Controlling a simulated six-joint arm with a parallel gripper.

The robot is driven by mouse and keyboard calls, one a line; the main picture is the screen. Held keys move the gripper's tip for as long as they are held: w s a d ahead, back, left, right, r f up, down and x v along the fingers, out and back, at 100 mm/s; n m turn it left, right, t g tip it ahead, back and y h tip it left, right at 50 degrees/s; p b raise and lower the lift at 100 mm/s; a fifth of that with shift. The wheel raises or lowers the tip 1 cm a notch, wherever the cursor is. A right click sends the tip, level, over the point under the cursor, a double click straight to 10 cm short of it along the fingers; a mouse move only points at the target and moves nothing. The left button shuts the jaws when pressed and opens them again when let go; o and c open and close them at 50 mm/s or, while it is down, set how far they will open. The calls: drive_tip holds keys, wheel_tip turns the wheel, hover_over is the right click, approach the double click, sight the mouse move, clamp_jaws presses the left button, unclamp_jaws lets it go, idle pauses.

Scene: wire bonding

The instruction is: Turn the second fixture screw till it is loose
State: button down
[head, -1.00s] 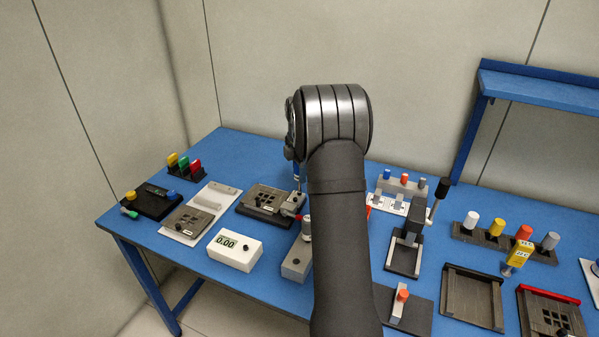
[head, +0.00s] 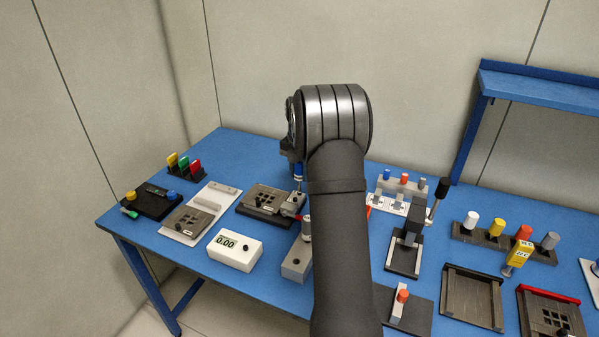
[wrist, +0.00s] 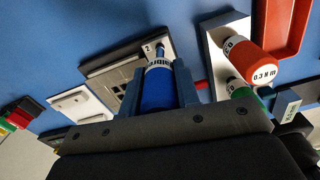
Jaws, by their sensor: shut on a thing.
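My gripper (wrist: 158,90) is shut on the blue handle of a screwdriver (wrist: 158,82) with a white band. In the wrist view the driver's shank runs down to a corner of the dark fixture plate (wrist: 104,66), beside a mark that reads 2. The screw under the tip is hidden, so I cannot tell whether the tip is seated in it. In the head view the blue driver (head: 298,171) stands upright below my wrist, over the right end of the fixture (head: 258,199). My arm covers the area just right of it.
A grey driver stand (head: 296,266) holds a red-and-white 0.3 N m driver (wrist: 252,60) and a green driver (wrist: 240,88), close right of my gripper in the wrist view. A meter reading 0.00 (head: 235,251) stands left. A red tray (wrist: 283,25) lies beyond the stand.

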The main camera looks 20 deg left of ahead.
drive_tip(key=shift+f+n, duration=0.2)
drive_tip(key=shift+n, duration=0.1)
drive_tip(key=shift+r, duration=0.2)
drive_tip(key=shift+r, duration=0.4)
drive_tip(key=m, duration=0.6)
drive_tip(key=shift+m, duration=0.4)
drive_tip(key=m, duration=1.3)
drive_tip(key=shift+m, duration=0.4)
drive_tip(key=m, duration=0.7)
